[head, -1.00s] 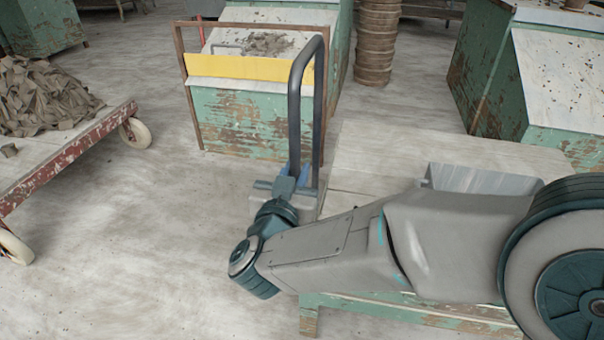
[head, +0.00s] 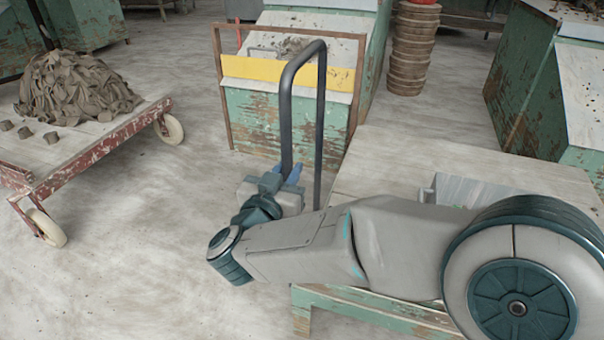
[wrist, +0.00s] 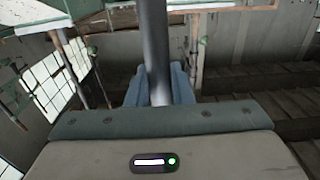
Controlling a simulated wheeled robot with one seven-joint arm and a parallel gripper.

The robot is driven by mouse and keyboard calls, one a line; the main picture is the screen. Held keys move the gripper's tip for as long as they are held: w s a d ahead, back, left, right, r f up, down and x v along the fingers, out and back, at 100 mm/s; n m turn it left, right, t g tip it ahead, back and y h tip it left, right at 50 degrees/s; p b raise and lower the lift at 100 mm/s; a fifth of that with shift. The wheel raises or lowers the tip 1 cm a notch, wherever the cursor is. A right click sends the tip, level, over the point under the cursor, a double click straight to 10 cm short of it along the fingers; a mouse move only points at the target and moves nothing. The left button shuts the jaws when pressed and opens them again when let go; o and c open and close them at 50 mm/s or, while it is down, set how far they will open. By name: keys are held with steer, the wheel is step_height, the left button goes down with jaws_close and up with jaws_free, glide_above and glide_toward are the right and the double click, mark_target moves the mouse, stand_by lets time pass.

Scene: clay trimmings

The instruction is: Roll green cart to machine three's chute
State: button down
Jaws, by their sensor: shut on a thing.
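The green cart (head: 385,185) stands at lower right, with a pale wooden deck, chipped green frame and a dark tubular handle (head: 287,100) at its left end. A grey metal bin (head: 465,190) sits on its deck, partly hidden by my arm. My gripper (head: 290,175) is shut on the handle's upright. The wrist view shows the handle tube (wrist: 155,50) between the blue fingers (wrist: 155,88). A green machine (head: 255,120) with a wooden frame and a yellow strip (head: 245,68) stands just beyond the handle. I see no number on it. The cart's wheels are hidden.
A red-edged cart (head: 100,150) heaped with clay trimmings (head: 75,85) stands at left. Another green machine (head: 525,90) is at right. A stack of brown round pieces (head: 412,50) stands behind. Bare floor (head: 150,230) lies between the red-edged cart and my arm.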

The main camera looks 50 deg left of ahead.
stand_by(0.3)
steer(key=s+a+p, duration=0.2)
steer(key=s+a, duration=0.2)
steer(key=a, duration=0.2)
steer(key=shift+s+a, duration=0.3)
steer(key=shift+s, duration=0.05)
stand_by(0.3)
steer(key=s+a+p, duration=0.4)
steer(key=a, duration=0.2)
steer(key=shift+s+a, duration=0.3)
